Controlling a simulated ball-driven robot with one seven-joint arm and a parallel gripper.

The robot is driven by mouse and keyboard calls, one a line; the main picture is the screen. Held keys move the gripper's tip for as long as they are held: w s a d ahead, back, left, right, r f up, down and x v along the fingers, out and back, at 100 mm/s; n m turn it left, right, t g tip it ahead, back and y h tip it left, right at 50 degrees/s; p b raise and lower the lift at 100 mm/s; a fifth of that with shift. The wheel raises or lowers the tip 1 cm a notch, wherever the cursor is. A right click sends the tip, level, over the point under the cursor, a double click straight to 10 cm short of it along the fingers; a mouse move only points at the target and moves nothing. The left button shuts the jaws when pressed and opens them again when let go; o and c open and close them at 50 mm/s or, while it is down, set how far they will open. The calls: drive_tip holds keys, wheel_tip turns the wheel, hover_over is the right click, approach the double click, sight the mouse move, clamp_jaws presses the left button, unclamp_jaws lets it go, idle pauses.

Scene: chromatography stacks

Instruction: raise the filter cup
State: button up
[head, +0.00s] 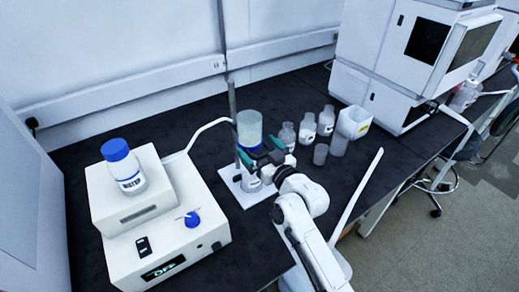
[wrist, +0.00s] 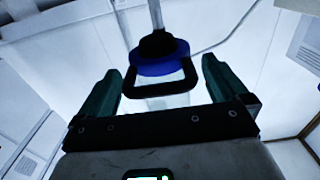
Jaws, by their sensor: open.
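The filter cup (head: 250,120) is a clear, frosted cylinder with a blue band at its lower end. It is upright beside a thin metal rod, above a labelled bottle (head: 250,183) on a white base plate. My gripper (head: 262,152) is at the blue band's level or just below, with dark green fingers apart. In the wrist view, my gripper (wrist: 160,85) has one finger on each side of the picture. A blue disc (wrist: 160,62) with a black part shows between and beyond them, with a dark frame in front. I cannot tell whether the fingers touch anything.
A white device (head: 160,225) with a blue-capped bottle (head: 123,166) on top stands at the left. Several small bottles and beakers and a white container (head: 353,122) stand right of the stand. Large white instruments (head: 400,60) fill the back right. Dark bench (head: 345,180) is bare at the front right.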

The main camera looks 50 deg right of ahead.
drive_tip(key=b+v, duration=0.2)
drive_tip(key=v, duration=0.8)
drive_tip(key=shift+s+b, duration=0.3)
drive_tip(key=shift+s, duration=0.1)
drive_tip(key=shift+a, duration=0.15)
drive_tip(key=s+a+f+n+g+y, duration=0.1)
drive_tip(key=a+f+g, duration=0.1)
drive_tip(key=a+f, duration=0.1)
drive_tip(key=s+a+f+g+y, duration=0.2)
drive_tip(key=a+f+g, duration=0.1)
drive_tip(key=f, duration=0.2)
drive_tip(key=s+a+f+n+g+y, duration=0.1)
drive_tip(key=a+f+g+y, duration=0.1)
drive_tip(key=a+f+g, duration=0.1)
drive_tip(key=shift+s+a+f+n, duration=0.1)
drive_tip(key=shift+s+f+n, duration=0.05)
drive_tip(key=shift+f, duration=0.3)
drive_tip(key=shift+s+a+f+n, duration=0.1)
drive_tip(key=shift+s+f+n, duration=0.05)
drive_tip(key=shift+f, duration=0.3)
drive_tip(key=s+f+g, duration=0.1)
drive_tip(key=s, duration=0.1)
drive_tip(key=s+a+f+g, duration=0.2)
drive_tip(key=s+g, duration=0.1)
drive_tip(key=shift+s+f, duration=0.2)
drive_tip(key=shift+s, duration=0.1)
drive_tip(key=s+f+g, duration=0.1)
drive_tip(key=s+g, duration=0.3)
drive_tip(key=s, duration=0.3)
drive_tip(key=shift+a, duration=0.4)
